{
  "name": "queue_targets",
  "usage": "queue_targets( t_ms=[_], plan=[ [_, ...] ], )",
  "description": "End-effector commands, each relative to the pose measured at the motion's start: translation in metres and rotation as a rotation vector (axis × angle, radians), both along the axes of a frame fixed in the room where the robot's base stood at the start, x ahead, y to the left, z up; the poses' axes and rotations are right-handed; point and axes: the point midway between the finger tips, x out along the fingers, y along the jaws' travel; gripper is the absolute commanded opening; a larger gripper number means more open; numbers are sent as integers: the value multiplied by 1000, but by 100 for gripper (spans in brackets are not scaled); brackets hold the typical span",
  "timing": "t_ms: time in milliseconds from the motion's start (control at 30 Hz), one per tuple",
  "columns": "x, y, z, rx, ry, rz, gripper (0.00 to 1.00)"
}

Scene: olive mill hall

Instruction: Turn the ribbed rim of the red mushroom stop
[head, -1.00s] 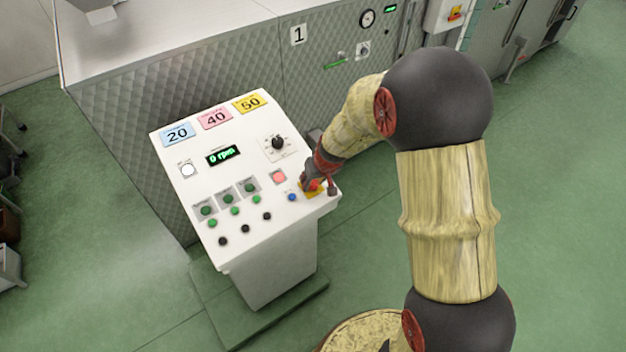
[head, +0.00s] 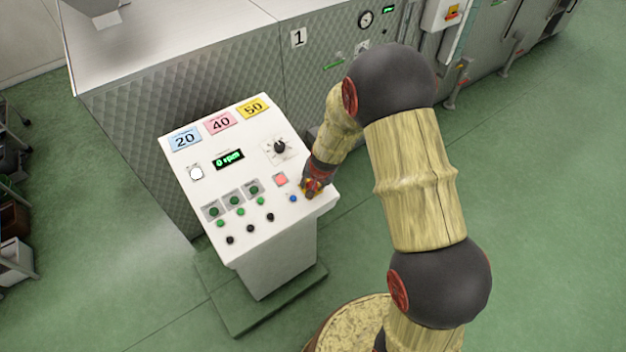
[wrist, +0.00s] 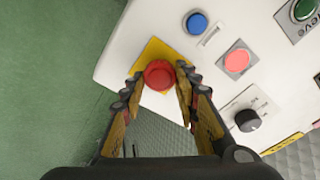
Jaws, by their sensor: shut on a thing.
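The red mushroom stop (wrist: 159,74) sits on a yellow plate (wrist: 152,54) near a corner of the white control panel (head: 262,222). In the wrist view its round red cap lies between my two fingertips. My gripper (wrist: 159,76) is shut on the stop, with one finger on each side of the cap. In the head view my gripper (head: 313,190) covers most of the stop at the panel's right front corner. The ribs of the rim are too small to make out.
Close by are a blue button (wrist: 197,23), a lit pink-red button (wrist: 237,60) and a black rotary knob (wrist: 247,120). The panel also has green and black buttons and a display (head: 229,159). A quilted metal machine (head: 180,110) stands behind. Green floor is clear to the right.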

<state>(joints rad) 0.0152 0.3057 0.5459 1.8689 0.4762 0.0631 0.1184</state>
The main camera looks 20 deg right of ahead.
Motion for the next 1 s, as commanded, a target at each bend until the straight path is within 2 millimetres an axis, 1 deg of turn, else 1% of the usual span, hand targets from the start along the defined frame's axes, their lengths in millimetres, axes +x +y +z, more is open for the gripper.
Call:
queue_targets(
  t_ms=[500,533,833,1000],
  plan=[
    [-1,0,-2,6,4,-24,5],
    [-1,0,-2,7,5,-24,31],
    [0,0,-1,7,3,-24,48],
    [0,0,-1,7,3,-23,49]
  ],
)
